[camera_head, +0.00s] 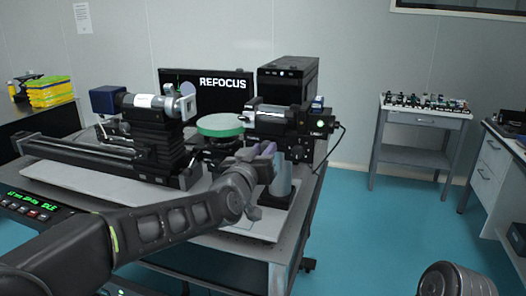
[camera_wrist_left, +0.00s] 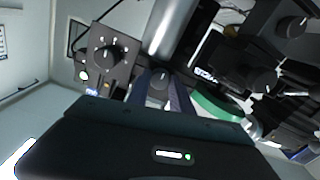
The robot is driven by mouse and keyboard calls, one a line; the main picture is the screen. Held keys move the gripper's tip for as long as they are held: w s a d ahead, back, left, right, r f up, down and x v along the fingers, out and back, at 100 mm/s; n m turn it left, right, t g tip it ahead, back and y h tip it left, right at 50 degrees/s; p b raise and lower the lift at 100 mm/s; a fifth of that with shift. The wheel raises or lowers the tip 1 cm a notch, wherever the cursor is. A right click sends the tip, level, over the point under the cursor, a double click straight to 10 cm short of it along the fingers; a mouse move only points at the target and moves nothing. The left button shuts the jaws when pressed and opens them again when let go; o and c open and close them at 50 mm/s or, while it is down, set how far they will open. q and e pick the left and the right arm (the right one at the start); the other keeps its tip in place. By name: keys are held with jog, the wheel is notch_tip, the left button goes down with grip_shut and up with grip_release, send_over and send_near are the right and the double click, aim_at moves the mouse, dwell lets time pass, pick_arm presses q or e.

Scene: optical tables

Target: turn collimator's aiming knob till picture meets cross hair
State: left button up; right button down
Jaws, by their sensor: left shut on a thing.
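The fingertips partly hide the knob. My right gripper is out of view.
Another silver-barrelled device (camera_head: 152,104) stands on a rail at the left. A green round plate (camera_head: 220,125) lies between the two instruments. A dial box (camera_wrist_left: 106,52) is close to my left gripper. A side table (camera_head: 422,118) with small parts stands at the right, with clear floor before it.

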pick_arm(q)
grip_shut()
jog(key=shift+n+b, duration=2.5)
jog(key=shift+n, duration=1.8)
jog(key=o, duration=1.1)
grip_release()
jog(key=shift+c, duration=0.2)
